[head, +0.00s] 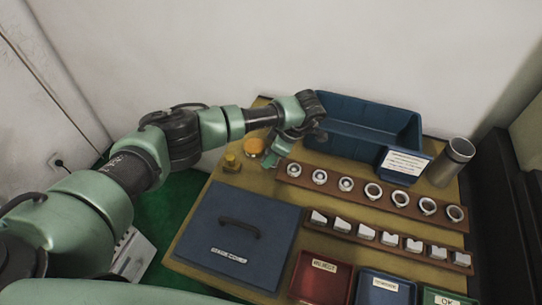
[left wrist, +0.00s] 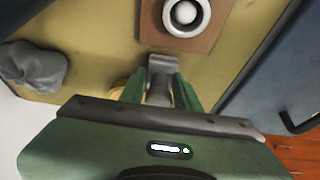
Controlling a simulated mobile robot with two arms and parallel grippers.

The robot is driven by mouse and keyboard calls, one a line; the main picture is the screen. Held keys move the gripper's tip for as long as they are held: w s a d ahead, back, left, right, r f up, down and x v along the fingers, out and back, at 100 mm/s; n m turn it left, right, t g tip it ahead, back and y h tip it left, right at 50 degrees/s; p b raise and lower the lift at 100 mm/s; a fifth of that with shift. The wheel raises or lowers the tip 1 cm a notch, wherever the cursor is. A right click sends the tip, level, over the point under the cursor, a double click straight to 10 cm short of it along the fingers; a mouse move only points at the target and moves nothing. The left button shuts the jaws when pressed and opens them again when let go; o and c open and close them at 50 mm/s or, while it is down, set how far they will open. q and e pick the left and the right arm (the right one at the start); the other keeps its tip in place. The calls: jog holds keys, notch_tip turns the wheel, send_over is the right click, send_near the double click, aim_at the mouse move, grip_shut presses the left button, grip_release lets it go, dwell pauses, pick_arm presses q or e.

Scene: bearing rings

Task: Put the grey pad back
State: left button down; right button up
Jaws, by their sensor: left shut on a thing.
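My left gripper (head: 268,160) reaches in from the left and points down over the far left part of the table, beside the left end of the ring rack (head: 362,199). In the left wrist view its green fingers (left wrist: 160,90) are shut on a small grey piece, which looks like the grey pad (left wrist: 161,66). Its end shows between the fingertips, close to the rack's edge and a pale ring (left wrist: 186,14). The fingers hide the rest of it. In the head view I cannot make out the pad. My right gripper is not in view.
A blue bin (head: 345,113) stands behind the rack, with a steel cylinder (head: 453,161) at right. An orange round thing (head: 254,146) and a yellow one (head: 232,162) stand at left. A blue handled lid (head: 210,225), white blocks and trays (head: 320,278) fill the front. A grey lump (left wrist: 35,65) lies nearby.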

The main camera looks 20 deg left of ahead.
pick_arm(q)
jog(key=shift+f, duration=0.35)
jog(key=shift+f, duration=0.15)
jog(key=c, duration=1)
grip_release()
